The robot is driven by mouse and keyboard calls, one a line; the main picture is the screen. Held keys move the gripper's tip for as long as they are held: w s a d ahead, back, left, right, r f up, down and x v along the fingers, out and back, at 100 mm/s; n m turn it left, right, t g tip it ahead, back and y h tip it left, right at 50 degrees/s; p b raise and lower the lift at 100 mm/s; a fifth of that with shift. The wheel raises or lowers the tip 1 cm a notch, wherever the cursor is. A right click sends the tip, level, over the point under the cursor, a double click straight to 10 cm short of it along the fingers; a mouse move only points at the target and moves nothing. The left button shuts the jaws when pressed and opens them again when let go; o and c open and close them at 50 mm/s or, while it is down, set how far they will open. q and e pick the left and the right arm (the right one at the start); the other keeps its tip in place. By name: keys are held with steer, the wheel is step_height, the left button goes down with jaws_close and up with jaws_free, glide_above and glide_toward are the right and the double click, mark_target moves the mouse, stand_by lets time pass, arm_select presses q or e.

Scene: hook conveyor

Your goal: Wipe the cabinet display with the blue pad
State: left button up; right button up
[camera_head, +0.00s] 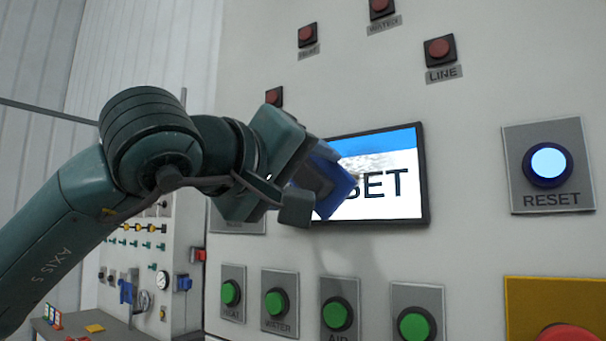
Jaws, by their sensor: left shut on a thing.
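The cabinet display (408,203) is a dark-framed screen with a blue band on top and a white area with dark letters, of which "SET" shows. A greyish smudged patch lies in its upper middle. My left gripper (303,185) is shut on the blue pad (337,188). The pad is tilted and covers the left part of the display in this view. I cannot tell whether it touches the screen. My left arm and gripper hide the display's left edge. My right gripper is not in view.
The cabinet front has a lit blue reset button (548,165) at right, red buttons (439,50) above, and several green buttons (277,302) below. A yellow panel with a red button (568,332) is at lower right. Another control panel (150,260) stands at left behind my arm.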

mark_target(350, 176)
arm_select(q)
steer(key=shift+s+d, duration=0.1)
steer(key=shift+s+d+b, duration=0.45)
steer(key=shift+s+d, duration=0.6)
steer(key=shift+d, duration=0.25)
steer(key=shift+s+d+b, duration=0.15)
steer(key=shift+s+d, duration=0.5)
steer(key=shift+d, duration=0.35)
steer(key=shift+s+d+b, duration=0.2)
steer(key=shift+s+d, duration=0.5)
steer(key=shift+d, duration=0.25)
steer(key=shift+s+d+b, duration=0.15)
steer(key=shift+s+d, duration=0.5)
steer(key=shift+d, duration=0.35)
steer(key=shift+s+d, duration=0.1)
steer(key=shift+s, duration=0.05)
steer(key=shift+w+a+b, duration=0.2)
steer(key=shift+w+a, duration=0.8)
steer(key=shift+a, duration=0.3)
steer(key=shift+w+a+b, duration=0.15)
steer(key=shift+w+a, duration=0.8)
steer(key=shift+a, duration=0.35)
steer(key=shift+w+a, duration=0.7)
steer(key=shift+a, duration=0.25)
steer(key=shift+w+a, duration=0.7)
steer(key=shift+a, duration=0.25)
